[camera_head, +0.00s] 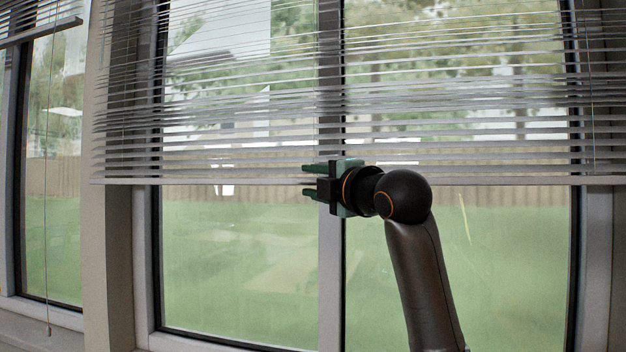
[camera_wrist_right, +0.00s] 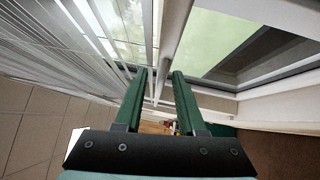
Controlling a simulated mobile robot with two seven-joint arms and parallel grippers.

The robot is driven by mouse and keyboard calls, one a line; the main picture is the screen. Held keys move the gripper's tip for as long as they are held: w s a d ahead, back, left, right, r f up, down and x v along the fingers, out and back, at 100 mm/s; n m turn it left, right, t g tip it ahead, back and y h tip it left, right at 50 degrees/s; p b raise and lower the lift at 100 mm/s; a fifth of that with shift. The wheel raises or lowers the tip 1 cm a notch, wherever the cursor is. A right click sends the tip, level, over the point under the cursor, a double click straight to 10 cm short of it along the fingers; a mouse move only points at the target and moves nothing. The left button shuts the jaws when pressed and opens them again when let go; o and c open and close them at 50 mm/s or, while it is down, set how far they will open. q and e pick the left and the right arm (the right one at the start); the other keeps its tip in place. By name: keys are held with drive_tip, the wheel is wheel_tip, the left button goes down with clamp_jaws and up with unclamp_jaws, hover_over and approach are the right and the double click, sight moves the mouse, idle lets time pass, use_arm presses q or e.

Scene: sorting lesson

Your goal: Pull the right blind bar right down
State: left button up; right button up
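The right blind is the wide one across the middle window. Its pale bottom bar (camera_head: 230,182) runs level about halfway down the glass, with the slats hanging above it. My right gripper (camera_head: 306,181) is at the bar near the window's centre post, its fingers pointing left. In the head view one finger is above the bar's line and one below. In the wrist view the two green fingers (camera_wrist_right: 159,74) are apart with a gap between them. I cannot tell whether the bar touches a finger. My left gripper is out of view.
A second blind hangs at the upper left, its bar (camera_head: 42,32) higher and tilted in the picture. A thin cord (camera_head: 46,200) hangs beside it. A wall post (camera_head: 103,260) separates the windows. The glass below the right blind is uncovered.

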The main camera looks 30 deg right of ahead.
clamp_jaws()
idle(1.4)
